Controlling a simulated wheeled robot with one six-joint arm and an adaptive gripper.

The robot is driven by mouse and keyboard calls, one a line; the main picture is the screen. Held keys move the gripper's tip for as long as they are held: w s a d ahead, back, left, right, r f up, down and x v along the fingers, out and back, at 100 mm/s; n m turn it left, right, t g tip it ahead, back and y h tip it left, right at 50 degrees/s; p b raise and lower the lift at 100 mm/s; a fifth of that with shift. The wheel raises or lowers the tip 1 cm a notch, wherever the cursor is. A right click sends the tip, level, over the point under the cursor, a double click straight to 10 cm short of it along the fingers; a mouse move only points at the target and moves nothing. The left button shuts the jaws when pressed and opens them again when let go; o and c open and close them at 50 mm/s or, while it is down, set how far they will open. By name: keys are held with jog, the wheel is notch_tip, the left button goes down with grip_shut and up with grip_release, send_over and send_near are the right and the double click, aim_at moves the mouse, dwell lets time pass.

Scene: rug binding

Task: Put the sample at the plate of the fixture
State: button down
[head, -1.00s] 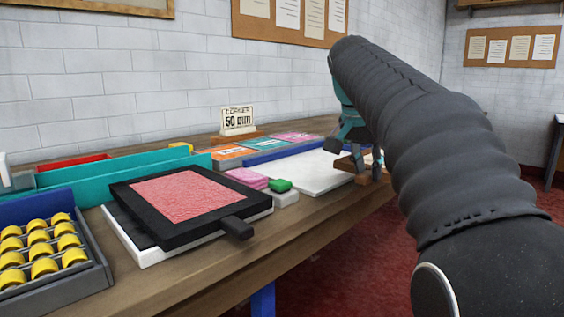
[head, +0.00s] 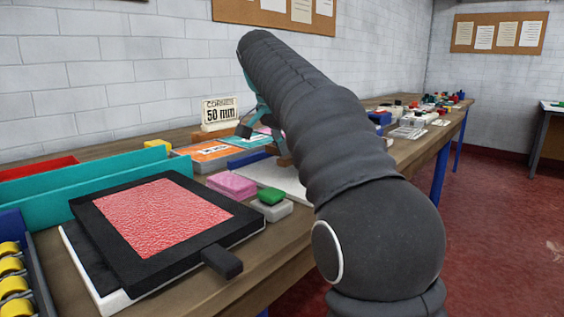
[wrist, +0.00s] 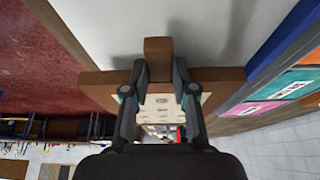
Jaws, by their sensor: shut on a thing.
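My gripper (wrist: 158,72) is shut on a brown wooden piece (wrist: 158,48), whose block stands up between the fingertips. A wider brown bar (wrist: 105,83) lies across behind the fingers; I cannot tell whether it is joined to the block. In the head view, part of a brown piece (head: 284,151) shows beside my arm, above or at a white board (head: 270,177); contact is unclear. My arm hides most of the gripper there. A black frame with a handle and a red textured panel (head: 165,215) lies at the left. I cannot tell which thing is the fixture's plate.
A pink block (head: 232,185) and a grey block with a green top (head: 271,203) sit between the frame and board. Behind are orange and teal panels (head: 207,154) and a "50 mm" sign (head: 220,110). Several small items crowd the table's far end (head: 430,108).

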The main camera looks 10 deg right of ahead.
jog(key=shift+a+f+b, duration=0.2)
jog(key=shift+f+b, duration=0.3)
jog(key=shift+f, duration=0.45)
jog(key=shift+a+f+b, duration=0.15)
jog(key=shift+f+b, duration=0.3)
jog(key=shift+f, duration=0.5)
jog(key=shift+r, duration=0.15)
jog(key=c, duration=0.9)
grip_release()
jog(key=p+v, duration=0.2)
jog(key=v, duration=1)
jog(key=shift+d, duration=0.15)
